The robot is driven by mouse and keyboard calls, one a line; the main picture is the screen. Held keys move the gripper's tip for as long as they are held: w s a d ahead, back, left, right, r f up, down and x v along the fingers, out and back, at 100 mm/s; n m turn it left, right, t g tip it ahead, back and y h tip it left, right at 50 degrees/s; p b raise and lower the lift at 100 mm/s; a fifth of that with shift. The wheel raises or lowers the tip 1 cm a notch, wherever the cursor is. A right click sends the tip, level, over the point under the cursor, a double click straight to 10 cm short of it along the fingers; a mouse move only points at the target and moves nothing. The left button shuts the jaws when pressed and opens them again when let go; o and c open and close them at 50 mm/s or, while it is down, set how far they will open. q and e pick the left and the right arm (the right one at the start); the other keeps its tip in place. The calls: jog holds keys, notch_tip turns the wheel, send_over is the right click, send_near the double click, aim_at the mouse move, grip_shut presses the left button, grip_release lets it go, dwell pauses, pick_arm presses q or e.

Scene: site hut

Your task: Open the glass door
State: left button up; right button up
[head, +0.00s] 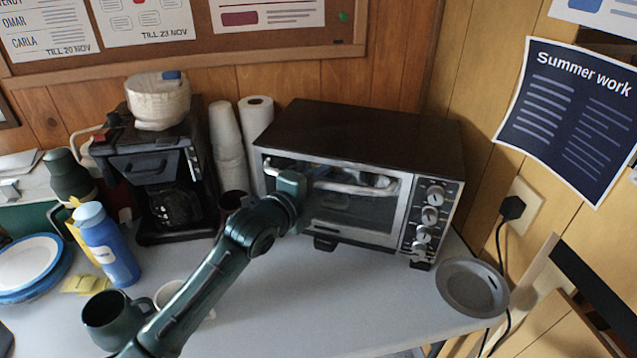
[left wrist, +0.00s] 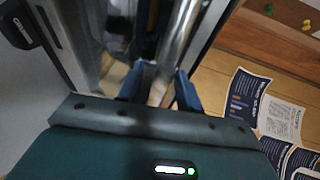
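The toaster oven (head: 360,140) stands on the grey worktop against the wood wall, its glass door (head: 345,212) shut. A bright metal bar handle (head: 350,189) runs across the top of the door. My left gripper (head: 292,184) is at the left part of this handle, and its fingers are hard to make out in the head view. In the left wrist view the two fingers of my left gripper (left wrist: 161,88) lie on either side of the handle (left wrist: 182,40), close against it, and look shut on it. My right gripper is not in view.
A coffee machine (head: 155,170) and stacked cups (head: 226,145) stand left of the oven. A blue bottle (head: 107,245), a dark green mug (head: 108,318) and plates (head: 30,265) are further left. A grey round dish (head: 472,287) lies at the right edge.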

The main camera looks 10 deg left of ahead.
pick_arm(q)
jog(key=shift+c, duration=0.6)
grip_shut()
